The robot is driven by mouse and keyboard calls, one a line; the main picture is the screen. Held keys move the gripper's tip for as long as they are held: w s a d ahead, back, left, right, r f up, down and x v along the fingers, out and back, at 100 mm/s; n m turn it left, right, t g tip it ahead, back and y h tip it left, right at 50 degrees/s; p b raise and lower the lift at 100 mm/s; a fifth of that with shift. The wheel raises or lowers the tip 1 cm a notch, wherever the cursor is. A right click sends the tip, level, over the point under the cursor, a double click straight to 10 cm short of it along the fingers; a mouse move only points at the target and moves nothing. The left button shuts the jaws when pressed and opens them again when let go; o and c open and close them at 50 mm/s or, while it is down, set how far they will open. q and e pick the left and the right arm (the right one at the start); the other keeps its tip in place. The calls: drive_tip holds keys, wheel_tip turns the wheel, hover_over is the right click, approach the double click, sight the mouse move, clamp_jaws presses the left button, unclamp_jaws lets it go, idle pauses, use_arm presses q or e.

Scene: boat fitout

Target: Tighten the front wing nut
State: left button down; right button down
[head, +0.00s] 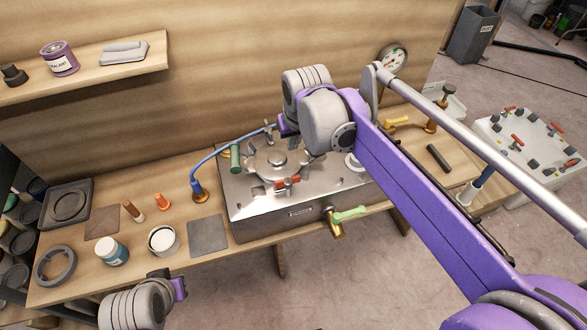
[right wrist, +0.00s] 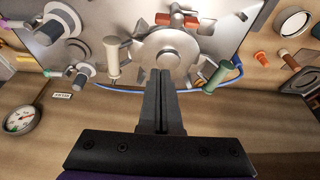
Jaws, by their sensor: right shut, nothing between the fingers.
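The round metal cover (head: 277,162) lies on top of a steel box on the bench, with clamp fittings around its rim. The front wing nut, with red wings (head: 288,182), is at the cover's near edge; it also shows at the top of the right wrist view (right wrist: 176,19). My right gripper (right wrist: 163,73) is shut and empty, its fingertips at the cover's far edge, across the hub from the red wing nut and apart from it. In the head view my right wrist largely hides it. My left gripper (head: 178,288) is low at the left; its fingers cannot be made out.
A green handle (head: 235,158) and a cream handle (right wrist: 112,58) stand near the cover. A blue hose (head: 215,153) runs behind it. A green-handled valve (head: 350,213) sticks out of the box front. Jars and a grey mat (head: 208,236) lie left of the box.

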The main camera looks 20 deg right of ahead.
sight(287, 187)
drive_tip(key=x, duration=0.9)
drive_tip(key=shift+w+d+f, duration=0.1)
drive_tip(key=shift+w+f, duration=0.05)
drive_tip(key=shift+f, duration=0.2)
drive_tip(key=s, duration=0.3)
drive_tip(key=shift+s+f, duration=0.15)
drive_tip(key=shift+s, duration=0.3)
